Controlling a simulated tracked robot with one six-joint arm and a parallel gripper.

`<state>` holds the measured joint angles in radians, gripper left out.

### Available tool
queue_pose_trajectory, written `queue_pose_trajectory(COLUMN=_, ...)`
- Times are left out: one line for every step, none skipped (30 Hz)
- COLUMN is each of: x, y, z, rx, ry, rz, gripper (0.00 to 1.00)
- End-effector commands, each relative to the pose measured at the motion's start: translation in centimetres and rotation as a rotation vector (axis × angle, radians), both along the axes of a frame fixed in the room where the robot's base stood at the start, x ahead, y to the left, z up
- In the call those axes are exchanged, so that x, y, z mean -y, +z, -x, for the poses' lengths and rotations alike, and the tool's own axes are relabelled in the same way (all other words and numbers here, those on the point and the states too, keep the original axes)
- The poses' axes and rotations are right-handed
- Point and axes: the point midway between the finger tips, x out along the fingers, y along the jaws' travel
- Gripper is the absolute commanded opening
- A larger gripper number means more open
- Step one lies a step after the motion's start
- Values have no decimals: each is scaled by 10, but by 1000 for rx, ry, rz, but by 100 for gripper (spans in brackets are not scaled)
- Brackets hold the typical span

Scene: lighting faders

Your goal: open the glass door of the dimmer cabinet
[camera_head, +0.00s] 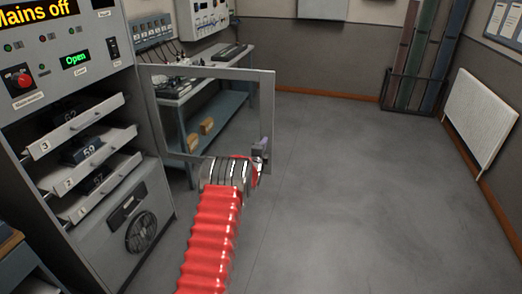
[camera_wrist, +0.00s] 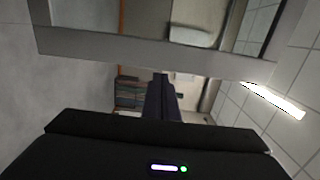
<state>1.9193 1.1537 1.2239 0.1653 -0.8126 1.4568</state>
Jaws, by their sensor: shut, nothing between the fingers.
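The dimmer cabinet (camera_head: 150,190) stands at the left in the head view, grey, with a "Mains off" display and a green "Open" display. Its glass door (camera_head: 269,105), a grey frame around a clear pane, stands swung out from the cabinet's right edge. The cabinet front is uncovered. My gripper (camera_head: 262,150) is at the door's lower free edge, at the end of my red arm; whether it touches the frame cannot be told. In the wrist view, my gripper (camera_wrist: 160,77) is shut and empty, with the door frame (camera_wrist: 130,47) across the picture just beyond its tips.
Numbered dimmer drawers (camera_head: 97,147) stick out of the cabinet. Behind the door is a blue-grey workbench (camera_head: 215,100) with small yellow boxes. A rack of coloured sheets (camera_head: 415,60) and a white radiator (camera_head: 480,110) stand farther back. The floor (camera_head: 340,190) at the right is clear.

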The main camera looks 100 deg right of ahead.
Motion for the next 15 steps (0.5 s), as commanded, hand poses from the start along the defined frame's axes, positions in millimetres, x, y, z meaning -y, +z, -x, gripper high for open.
queue_pose_trajectory(x=-4, y=1, z=-3, rx=0, ry=1, rz=0, gripper=0)
queue_pose_trajectory(x=-7, y=1, z=-4, rx=0, ry=1, rz=0, gripper=0)
queue_pose_trajectory(x=-10, y=0, z=-6, rx=0, ry=1, rz=-1, gripper=0)
queue_pose_trajectory(x=-13, y=0, z=-8, rx=0, ry=1, rz=-1, gripper=0)
queue_pose_trajectory(x=-16, y=1, z=-9, rx=-1, ry=1, rz=0, gripper=0)
queue_pose_trajectory(x=-19, y=1, z=-11, rx=-1, ry=1, rz=0, gripper=0)
queue_pose_trajectory(x=-22, y=1, z=-13, rx=0, ry=2, rz=-1, gripper=0)
queue_pose_trajectory(x=-25, y=0, z=-14, rx=-1, ry=2, rz=0, gripper=0)
queue_pose_trajectory(x=-28, y=1, z=-16, rx=-1, ry=2, rz=0, gripper=0)
queue_pose_trajectory(x=-31, y=1, z=-18, rx=0, ry=2, rz=-1, gripper=0)
queue_pose_trajectory(x=-33, y=1, z=-19, rx=0, ry=2, rz=0, gripper=0)
queue_pose_trajectory(x=-36, y=0, z=-20, rx=0, ry=2, rz=0, gripper=0)
queue_pose_trajectory(x=-38, y=0, z=-21, rx=0, ry=2, rz=0, gripper=0)
queue_pose_trajectory(x=-39, y=0, z=-23, rx=0, ry=3, rz=0, gripper=0)
queue_pose_trajectory(x=-41, y=0, z=-24, rx=0, ry=3, rz=-1, gripper=0)
